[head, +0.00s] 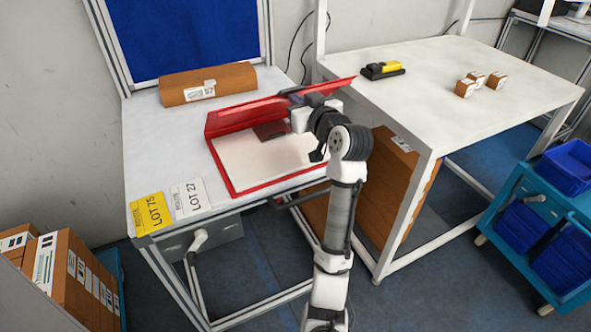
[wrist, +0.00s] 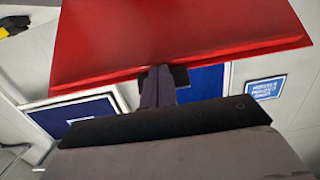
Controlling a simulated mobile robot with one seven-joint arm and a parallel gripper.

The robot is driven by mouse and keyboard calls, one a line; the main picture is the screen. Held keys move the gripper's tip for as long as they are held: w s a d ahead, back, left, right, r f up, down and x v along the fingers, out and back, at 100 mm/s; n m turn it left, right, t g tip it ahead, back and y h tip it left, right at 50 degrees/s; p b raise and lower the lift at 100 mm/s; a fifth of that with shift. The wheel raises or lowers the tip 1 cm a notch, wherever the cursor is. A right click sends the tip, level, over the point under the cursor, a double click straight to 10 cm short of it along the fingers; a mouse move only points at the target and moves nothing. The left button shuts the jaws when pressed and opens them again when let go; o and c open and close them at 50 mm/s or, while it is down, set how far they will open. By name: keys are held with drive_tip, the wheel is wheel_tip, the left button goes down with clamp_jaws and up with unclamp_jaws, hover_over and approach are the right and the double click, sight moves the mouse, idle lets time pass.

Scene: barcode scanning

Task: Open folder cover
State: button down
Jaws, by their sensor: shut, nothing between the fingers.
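The red folder (head: 232,189) lies on the left table with its pale inside page (head: 262,160) showing. Its red cover (head: 232,119) is lifted and stands tilted along the far side, its right end sticking up past the table edge. My gripper is at the cover, with its body just right of it in the head view; the tips are hard to make out there. In the wrist view my gripper (wrist: 160,72) is shut and empty, its fingertips at the lower edge of the red cover (wrist: 165,35). I cannot tell whether they touch it.
A brown box (head: 207,84) lies behind the folder. A yellow LOT 75 card (head: 151,213) and a white LOT 27 card (head: 190,198) lie at the front left. The right table (head: 440,95) holds a yellow-black scanner (head: 382,70) and several small boxes (head: 465,88).

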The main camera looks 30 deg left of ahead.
drive_tip(key=shift+w+a+r, duration=0.5)
drive_tip(key=shift+a+r, duration=0.15)
drive_tip(key=shift+r, duration=0.15)
drive_tip(key=shift+w+a+r, duration=0.45)
drive_tip(key=shift+a+r, duration=0.2)
drive_tip(key=shift+r, duration=0.1)
drive_tip(key=shift+w+a+r, duration=0.5)
drive_tip(key=shift+a+r, duration=0.15)
drive_tip(key=shift+r, duration=0.15)
drive_tip(key=shift+a, duration=0.1)
drive_tip(key=w+a+r, duration=0.3)
drive_tip(key=a, duration=0.1)
drive_tip(key=shift+w+a+r, duration=0.15)
drive_tip(key=shift+w+a, duration=0.1)
drive_tip(key=w+a+r, duration=0.2)
drive_tip(key=w+a, duration=0.2)
drive_tip(key=a, duration=0.1)
drive_tip(key=shift+a, duration=0.1)
